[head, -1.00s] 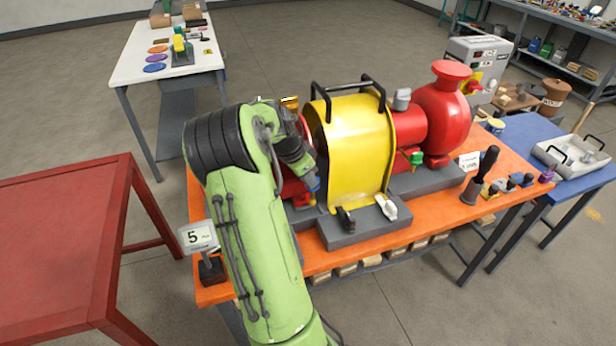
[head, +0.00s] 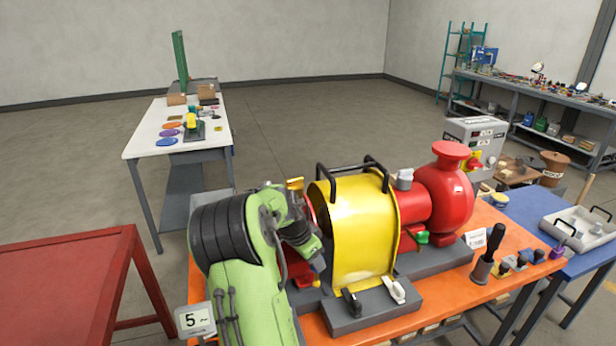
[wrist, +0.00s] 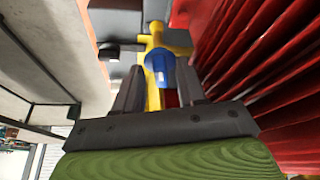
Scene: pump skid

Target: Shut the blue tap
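The blue tap (wrist: 159,66) shows in the wrist view, on a yellow pipe fitting (wrist: 155,97). My gripper (wrist: 160,76) is open, with one dark finger to the left of the tap and one to the right. The tap shows between the fingertips, with gaps that look small. I cannot tell how deep it sits between them or whether a finger touches it. In the head view my arm reaches to the left end of the pump skid, beside the yellow guard (head: 352,235), and mostly hides the tap's area.
Red ribbed casing (wrist: 250,55) is close on the right in the wrist view. The red pump (head: 445,195) carries a green tap (head: 422,238). The skid stands on an orange table (head: 455,290). A red table (head: 70,285) is at left, a blue table (head: 535,220) at right.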

